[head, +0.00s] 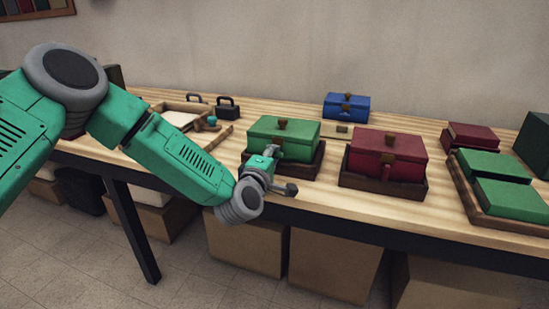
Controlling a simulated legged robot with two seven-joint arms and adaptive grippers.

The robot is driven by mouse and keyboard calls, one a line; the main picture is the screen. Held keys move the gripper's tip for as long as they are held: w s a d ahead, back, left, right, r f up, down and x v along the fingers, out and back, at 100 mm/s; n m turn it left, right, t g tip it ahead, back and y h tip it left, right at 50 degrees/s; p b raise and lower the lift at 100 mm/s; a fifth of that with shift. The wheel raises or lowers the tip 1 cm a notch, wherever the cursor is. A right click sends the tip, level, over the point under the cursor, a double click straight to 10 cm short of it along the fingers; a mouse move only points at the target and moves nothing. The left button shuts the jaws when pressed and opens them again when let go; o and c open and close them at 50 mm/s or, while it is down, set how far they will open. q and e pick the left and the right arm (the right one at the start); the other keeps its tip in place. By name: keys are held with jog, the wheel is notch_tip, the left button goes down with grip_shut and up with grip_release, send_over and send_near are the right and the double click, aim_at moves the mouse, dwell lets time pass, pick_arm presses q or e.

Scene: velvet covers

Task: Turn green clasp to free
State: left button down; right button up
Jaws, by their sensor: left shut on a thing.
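The green box (298,131) with a brown knob on its lid sits in a dark wooden tray (309,172) near the table's front edge. My left gripper (277,154) reaches in from the left to the front face of this box. Its fingers are shut on the green box's clasp, which they mostly hide, so I cannot tell how far the clasp is turned. The lid looks closed. My right gripper is not in view.
A red box (405,147) with a brown clasp stands in its own tray to the right. A blue box (346,102) stands behind. A tray (478,205) with green cases is at the far right. Small black cases (228,111) and an open wooden tray (172,106) are at the back left.

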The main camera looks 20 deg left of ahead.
pick_arm(q)
jog(key=shift+s+f+n, duration=0.1)
jog(key=shift+f+n, duration=0.2)
jog(key=shift+n, duration=0.1)
jog(key=c, duration=1.6)
grip_release()
jog(key=shift+o, duration=0.2)
jog(key=shift+r, duration=0.1)
jog(key=s, duration=1.2)
jog(key=shift+a, duration=0.25)
jog(key=shift+w, duration=0.1)
